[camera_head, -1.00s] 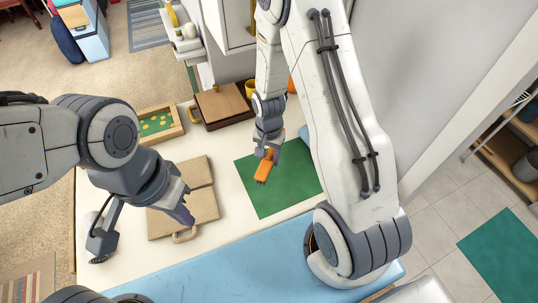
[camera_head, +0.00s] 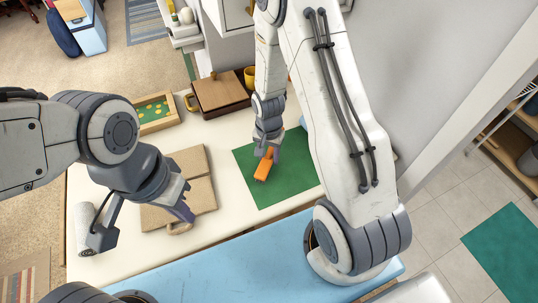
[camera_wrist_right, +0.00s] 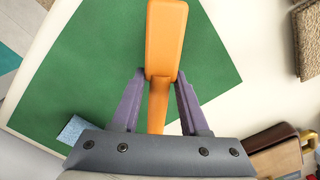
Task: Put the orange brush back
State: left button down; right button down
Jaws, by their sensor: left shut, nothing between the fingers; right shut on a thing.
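The orange brush (camera_head: 263,171) is in my right gripper (camera_head: 268,152), over the green mat (camera_head: 287,183). In the right wrist view the brush (camera_wrist_right: 165,40) stands out lengthwise from between the two purple fingers of the right gripper (camera_wrist_right: 159,85). Its wide block end points away from the gripper, and the mat (camera_wrist_right: 75,75) lies behind it. I cannot tell whether the brush touches the mat. My left gripper (camera_head: 187,212) is shut and empty, over the tan folding case (camera_head: 160,215) on the cream table.
A pale roll (camera_head: 84,228) lies at the table's left. A blue bench (camera_head: 230,268) runs along the near side. The cream table (camera_head: 215,148) is clear between case and mat.

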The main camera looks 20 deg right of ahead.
jog(key=shift+f+b, duration=1)
jog(key=shift+f, duration=0.25)
jog(key=shift+c, duration=1.7)
grip_release()
notch_tip(320, 180, up, 11)
jog(key=shift+f, duration=0.2)
jog(key=s+a+r+n, duration=0.7)
jog(key=a+r, duration=0.1)
jog(key=a, duration=0.2)
jog(key=s+a+r+n, duration=0.2)
jog(key=s+n, duration=0.2)
jog(key=s, duration=0.2)
jog(key=s+a+r+n+y, duration=0.1)
jog(key=s+a+r+n, duration=0.1)
jog(key=s+n, duration=0.3)
jog(key=shift+s+a+r, duration=0.15)
jog(key=shift+s+r, duration=0.45)
jog(key=shift+s, duration=0.5)
